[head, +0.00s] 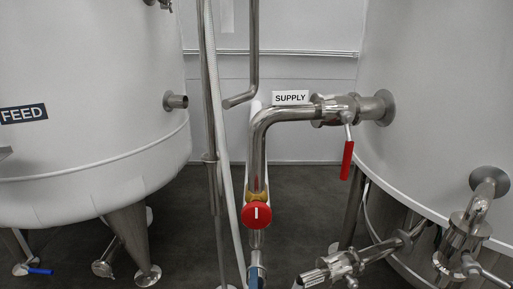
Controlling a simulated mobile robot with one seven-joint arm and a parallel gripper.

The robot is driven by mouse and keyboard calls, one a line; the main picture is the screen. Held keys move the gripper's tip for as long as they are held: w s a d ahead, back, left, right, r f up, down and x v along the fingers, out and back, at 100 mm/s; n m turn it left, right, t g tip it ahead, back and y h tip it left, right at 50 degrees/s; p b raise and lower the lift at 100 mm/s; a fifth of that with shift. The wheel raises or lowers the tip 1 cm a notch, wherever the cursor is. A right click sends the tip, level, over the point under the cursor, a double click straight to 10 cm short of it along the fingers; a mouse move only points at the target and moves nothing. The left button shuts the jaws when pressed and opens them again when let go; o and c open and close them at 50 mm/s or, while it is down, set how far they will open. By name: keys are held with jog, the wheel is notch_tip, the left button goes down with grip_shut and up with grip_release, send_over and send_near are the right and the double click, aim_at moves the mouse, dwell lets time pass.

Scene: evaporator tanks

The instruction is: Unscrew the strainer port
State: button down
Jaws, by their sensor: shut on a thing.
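A round red cap (257,215) with a short white upright bar faces me on the vertical steel pipe, near the middle of the head view. It sits at a brass fitting (257,196) and looks like the strainer port. I cannot tell from this view whether its thread is loose. It covers the pipe behind it. My gripper is not in view, and nothing is seen touching the red cap.
The steel supply pipe (259,150) bends right to a valve with a red lever (347,160) on the right tank (430,90). Thin vertical pipes (212,130) stand close left. The feed tank (85,90) is at left. Fittings (340,266) stick out low right.

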jog(key=n, duration=0.2)
jog(key=shift+a+n, duration=0.15)
jog(key=shift+n, duration=0.15)
jog(key=n, duration=0.5)
jog(key=c, duration=0.5)
grip_release()
